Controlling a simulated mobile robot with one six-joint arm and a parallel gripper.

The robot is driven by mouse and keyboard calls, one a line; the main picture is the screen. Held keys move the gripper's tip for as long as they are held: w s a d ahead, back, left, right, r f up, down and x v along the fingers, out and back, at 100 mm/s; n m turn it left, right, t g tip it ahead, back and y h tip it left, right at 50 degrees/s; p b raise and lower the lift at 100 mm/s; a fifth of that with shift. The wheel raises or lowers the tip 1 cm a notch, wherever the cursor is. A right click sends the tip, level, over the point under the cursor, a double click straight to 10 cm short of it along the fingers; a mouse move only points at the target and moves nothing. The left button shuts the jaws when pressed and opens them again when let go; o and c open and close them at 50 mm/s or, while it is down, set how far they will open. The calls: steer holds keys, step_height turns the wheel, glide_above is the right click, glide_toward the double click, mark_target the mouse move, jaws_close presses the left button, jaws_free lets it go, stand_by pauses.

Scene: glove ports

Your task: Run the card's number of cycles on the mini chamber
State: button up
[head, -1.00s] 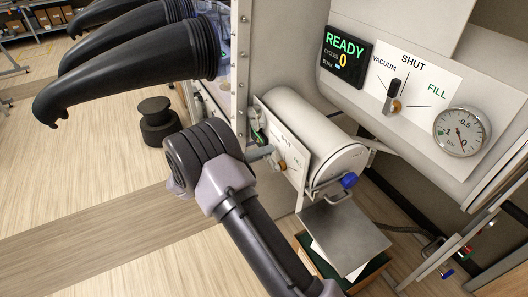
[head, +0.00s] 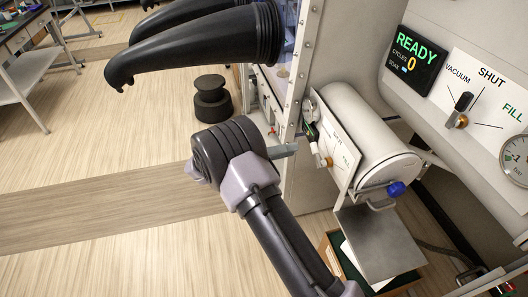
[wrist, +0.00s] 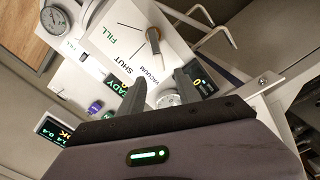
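The mini chamber (head: 365,125) is a white cylinder with a blue-knobbed door latch (head: 396,188). Its valve panel (head: 340,150), with SHUT and FILL legible, faces my gripper and has a brass-coloured valve knob (head: 326,162). My gripper (head: 290,151) is left of this panel, apart from the knob. In the wrist view my gripper (wrist: 160,82) is open, with nothing between its fingers. A panel marked FILL, SHUT and VACUUM (wrist: 125,45) and its lever (wrist: 154,40) lie beyond them. The large display (head: 417,60) reads READY, cycles 0. I cannot make out the card.
A large valve panel (head: 490,82) with a lever (head: 462,104) and a gauge (head: 515,158) is at right. Black gloves (head: 195,45) jut out above my arm. A metal shelf (head: 380,240) sits below the mini chamber. Floor at left is clear around a black stool (head: 211,98).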

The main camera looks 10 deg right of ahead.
steer(key=a, duration=0.9)
steer(key=shift+s+p, duration=0.2)
steer(key=shift+p, duration=0.25)
steer(key=shift+a, duration=0.1)
stand_by(1.0)
